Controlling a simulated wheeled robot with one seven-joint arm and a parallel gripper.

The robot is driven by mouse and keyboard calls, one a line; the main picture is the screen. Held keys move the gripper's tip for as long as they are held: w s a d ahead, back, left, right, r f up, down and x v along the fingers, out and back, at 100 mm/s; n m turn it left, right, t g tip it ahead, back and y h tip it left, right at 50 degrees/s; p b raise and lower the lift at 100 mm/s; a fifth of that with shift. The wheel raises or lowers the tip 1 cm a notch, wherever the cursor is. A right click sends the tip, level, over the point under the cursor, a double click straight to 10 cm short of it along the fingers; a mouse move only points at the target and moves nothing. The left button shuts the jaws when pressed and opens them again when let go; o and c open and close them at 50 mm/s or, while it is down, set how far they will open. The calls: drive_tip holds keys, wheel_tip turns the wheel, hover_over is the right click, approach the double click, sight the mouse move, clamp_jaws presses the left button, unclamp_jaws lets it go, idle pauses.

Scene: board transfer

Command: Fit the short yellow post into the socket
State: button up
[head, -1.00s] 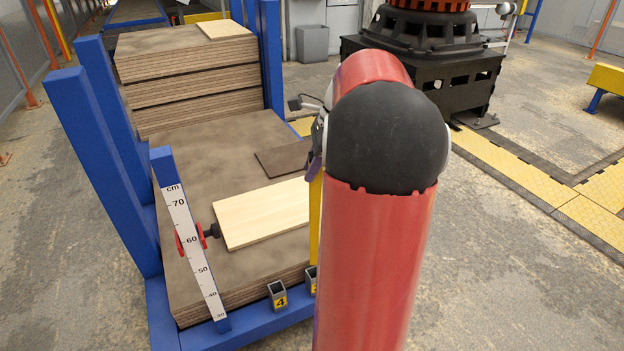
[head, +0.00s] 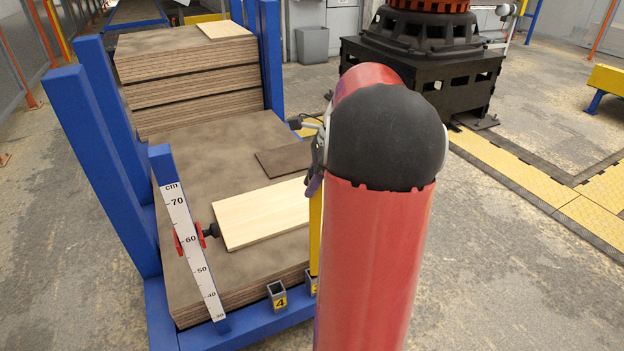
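The short yellow post (head: 316,235) stands upright in the head view, its right side hidden behind my red arm. My gripper (head: 315,182) is at the post's top, mostly hidden by my arm; it appears shut on the post. A square socket (head: 311,285) on the blue front beam is partly hidden by my arm, and its number is not readable. The post's lower end is right at or just above this socket; I cannot tell whether it is inside. Another open socket (head: 277,297), marked 4, stands to the left and is empty.
A blue post with a centimetre scale (head: 190,240) stands left of the sockets, with a red-handled clamp (head: 190,238) beside it. A pale board (head: 262,214) and a dark board (head: 284,160) lie on the brown board stack (head: 200,150). Blue uprights (head: 95,170) stand at left.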

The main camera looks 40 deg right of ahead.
drive_tip(key=o, duration=0.4)
drive_tip(key=a+p+v, duration=0.1)
drive_tip(key=p+v, duration=0.1)
drive_tip(key=v, duration=1.1)
drive_tip(key=s+a+n+h, duration=0.25)
drive_tip(key=a+n, duration=0.75)
drive_tip(key=a, duration=0.6)
drive_tip(key=s+a+f+n+t, duration=0.1)
drive_tip(key=s+a+f+n, duration=0.2)
drive_tip(key=a+n, duration=0.3)
drive_tip(key=s+a+f+n+t+h, duration=0.1)
drive_tip(key=s+a+f+n, duration=0.2)
drive_tip(key=s+a+n, duration=0.3)
drive_tip(key=n, duration=0.3)
drive_tip(key=shift+s+a+f+t, duration=0.3)
drive_tip(key=shift+a+f+t, duration=0.05)
drive_tip(key=shift+t, duration=0.05)
drive_tip(key=shift+o, duration=0.2)
